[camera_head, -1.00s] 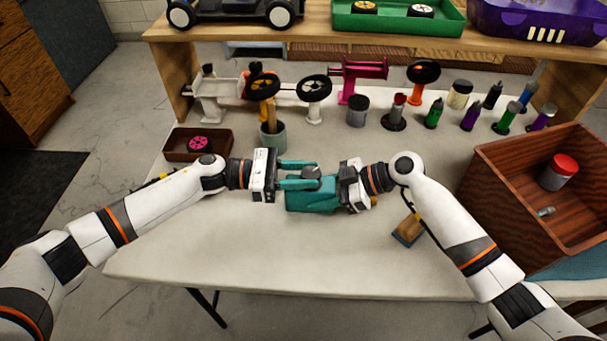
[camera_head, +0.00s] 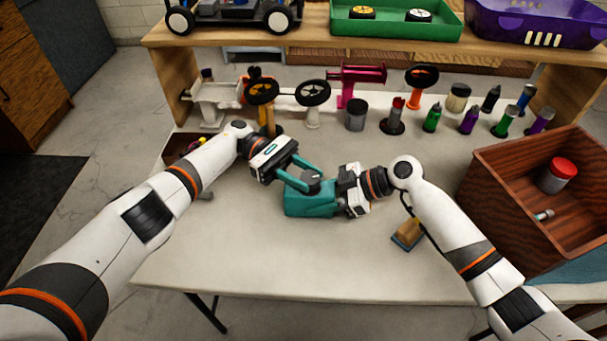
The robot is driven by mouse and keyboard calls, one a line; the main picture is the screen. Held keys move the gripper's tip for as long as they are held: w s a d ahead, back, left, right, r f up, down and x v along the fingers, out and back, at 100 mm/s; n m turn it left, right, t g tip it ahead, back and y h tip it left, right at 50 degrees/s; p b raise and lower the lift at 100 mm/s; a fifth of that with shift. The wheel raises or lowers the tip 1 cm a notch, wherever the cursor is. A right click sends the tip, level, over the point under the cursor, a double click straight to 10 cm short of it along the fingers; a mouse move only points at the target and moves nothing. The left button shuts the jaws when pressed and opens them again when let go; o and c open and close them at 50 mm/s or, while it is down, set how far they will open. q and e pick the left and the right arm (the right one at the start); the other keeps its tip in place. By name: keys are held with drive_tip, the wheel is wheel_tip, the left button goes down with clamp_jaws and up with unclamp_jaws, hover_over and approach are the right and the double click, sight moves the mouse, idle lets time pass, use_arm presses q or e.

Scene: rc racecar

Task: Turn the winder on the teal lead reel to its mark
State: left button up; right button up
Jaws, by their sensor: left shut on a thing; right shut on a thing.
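The teal lead reel (camera_head: 305,207) rests on the pale table in the middle of the camera_head view. A dark grey winder (camera_head: 312,176) sits on its top. My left gripper (camera_head: 309,183) comes in slantwise from the upper left, and its teal fingers are shut on the winder, partly hiding it. My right gripper (camera_head: 340,197) is shut on the right end of the reel's body and covers that end. I cannot make out the mark.
A brown wooden crate (camera_head: 507,222) with a red-lidded jar stands at the right. A small wood-topped block (camera_head: 407,234) lies beside my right arm. Stands, wheels and several bottles line the back. The table's front is clear.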

sight(304, 174)
idle(0.4)
use_arm(q)
drive_tip(key=o, duration=1)
drive_tip(key=shift+r, duration=0.1)
wheel_tip(304, 174, up, 10)
drive_tip(key=shift+f, duration=0.1)
